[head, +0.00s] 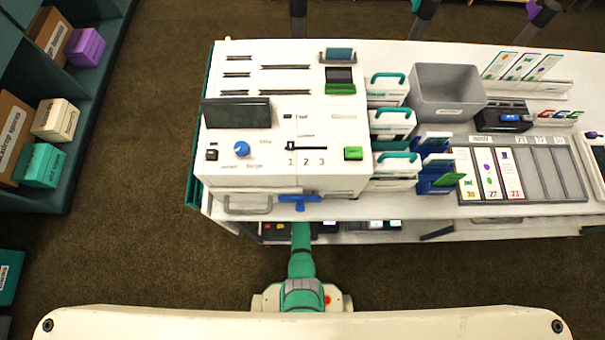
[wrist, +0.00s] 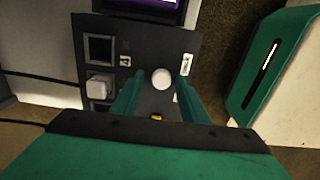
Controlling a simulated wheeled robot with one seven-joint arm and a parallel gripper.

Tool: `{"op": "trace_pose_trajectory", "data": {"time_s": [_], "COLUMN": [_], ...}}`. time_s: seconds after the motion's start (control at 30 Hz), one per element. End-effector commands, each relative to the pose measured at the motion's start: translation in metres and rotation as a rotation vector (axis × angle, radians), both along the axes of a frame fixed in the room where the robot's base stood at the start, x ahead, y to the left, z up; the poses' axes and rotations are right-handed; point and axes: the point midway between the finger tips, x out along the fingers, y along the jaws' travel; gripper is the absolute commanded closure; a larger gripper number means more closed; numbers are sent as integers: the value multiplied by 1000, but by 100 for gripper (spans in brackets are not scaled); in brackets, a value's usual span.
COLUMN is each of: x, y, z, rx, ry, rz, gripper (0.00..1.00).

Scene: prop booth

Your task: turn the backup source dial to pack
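In the wrist view a round white knob (wrist: 162,78) stands on a dark panel (wrist: 145,42). It looks like the backup source dial, but its pointer direction cannot be made out. A small white label (wrist: 186,64) lies to its right, too blurred to read. My gripper (wrist: 159,82) is open, with one teal finger on each side of the knob. I cannot tell whether the fingers touch it. In the head view my arm reaches under the front edge of the counter (head: 420,211), and the gripper and knob are hidden there.
The wrist view shows a square socket (wrist: 100,48), a white plug (wrist: 99,86) with a black cable at left, a small yellow part (wrist: 156,117) below the knob, and a green-and-white case (wrist: 265,65) at right. A white console (head: 285,120) with a blue knob (head: 241,149) stands on the counter.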

Motion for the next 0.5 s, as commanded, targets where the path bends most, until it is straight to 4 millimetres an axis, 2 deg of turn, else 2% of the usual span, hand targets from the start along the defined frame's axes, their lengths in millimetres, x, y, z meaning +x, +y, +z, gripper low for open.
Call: {"op": "trace_pose_trajectory", "data": {"time_s": [0.33, 0.5], "x": [-1, -1], "y": [-1, -1], "z": [1, 9], "rx": [-2, -2], "ry": [2, 2], "rz": [-1, -2], "gripper": [57, 57]}}
